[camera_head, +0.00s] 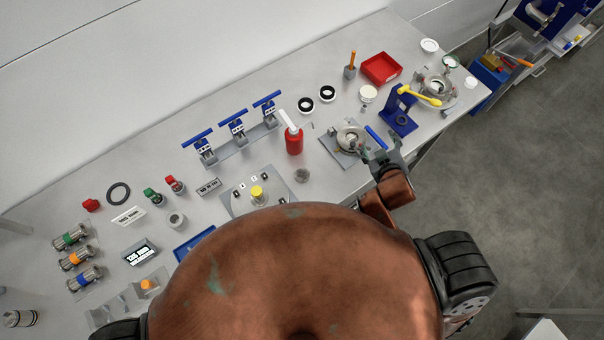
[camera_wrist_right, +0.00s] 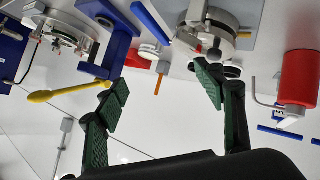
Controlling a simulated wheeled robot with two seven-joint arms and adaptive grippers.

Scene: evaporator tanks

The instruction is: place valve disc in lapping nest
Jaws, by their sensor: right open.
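My right gripper (camera_head: 381,154) is open at the bench's front edge, just in front of a round metal fixture (camera_head: 351,139) on a grey plate. In the right wrist view, the open fingers (camera_wrist_right: 163,88) have nothing between them, and the round metal fixture (camera_wrist_right: 208,32) lies beyond the right finger. I cannot tell for sure which part is the valve disc or the lapping nest. A small grey disc-like piece (camera_head: 302,175) lies on the bench left of the fixture. My left gripper is not in view.
A blue stand (camera_head: 399,112) with a yellow-handled tool (camera_head: 420,96) is right of the fixture. A blue bar (camera_head: 376,137) lies close by the gripper. A red bottle (camera_head: 294,141) stands left, a red tray (camera_head: 381,68) behind. Two dark rings (camera_head: 306,105) lie toward the back.

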